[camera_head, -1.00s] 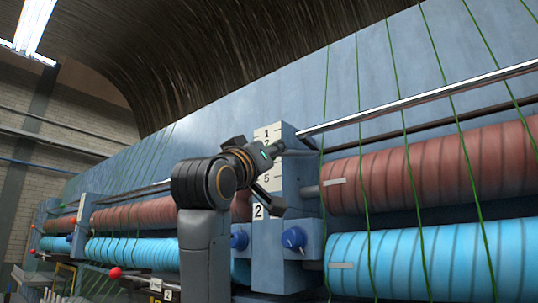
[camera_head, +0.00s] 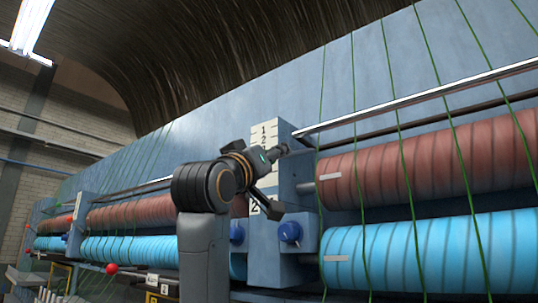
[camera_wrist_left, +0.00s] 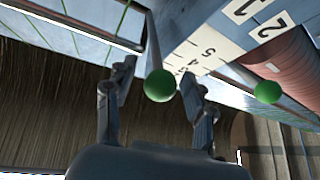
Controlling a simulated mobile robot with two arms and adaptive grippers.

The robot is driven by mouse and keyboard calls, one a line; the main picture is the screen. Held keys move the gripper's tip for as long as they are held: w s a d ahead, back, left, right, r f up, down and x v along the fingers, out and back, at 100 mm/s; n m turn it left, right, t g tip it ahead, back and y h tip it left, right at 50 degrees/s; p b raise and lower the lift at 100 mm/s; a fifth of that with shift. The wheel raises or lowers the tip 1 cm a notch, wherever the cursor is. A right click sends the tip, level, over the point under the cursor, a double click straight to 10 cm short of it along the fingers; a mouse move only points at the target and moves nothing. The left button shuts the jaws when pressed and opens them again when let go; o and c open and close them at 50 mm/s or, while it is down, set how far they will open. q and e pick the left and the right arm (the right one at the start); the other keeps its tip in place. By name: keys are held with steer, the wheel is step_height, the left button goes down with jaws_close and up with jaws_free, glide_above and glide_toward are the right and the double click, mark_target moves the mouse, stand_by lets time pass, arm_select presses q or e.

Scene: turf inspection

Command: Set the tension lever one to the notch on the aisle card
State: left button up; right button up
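My left gripper (camera_head: 283,180) is open in front of the white number scale (camera_head: 263,136) on the blue machine post. The scale shows 1 and 2 at its top; my gripper hides its lower part. In the left wrist view, a green ball knob (camera_wrist_left: 160,86) on a thin rod appears between the two spread fingers (camera_wrist_left: 157,105), with gaps on both sides. The scale with 4 and 5 (camera_wrist_left: 205,55) lies just beyond it. I cannot tell the lever's exact notch. No aisle card can be identified. My right gripper is not in view.
A second green knob (camera_wrist_left: 267,92) is right of the fingers in the wrist view. Blue dials (camera_head: 290,232), red-brown rolls (camera_head: 430,165) and blue rolls (camera_head: 420,255) line the machine, with green yarns across them. A red knob (camera_head: 111,268) sits lower left.

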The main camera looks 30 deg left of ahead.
arm_select(q)
steer(key=shift+s, duration=0.1)
steer(key=v, duration=1.1)
steer(key=shift+s+f, duration=0.15)
steer(key=shift+s, duration=0.2)
steer(key=shift+d, duration=0.1)
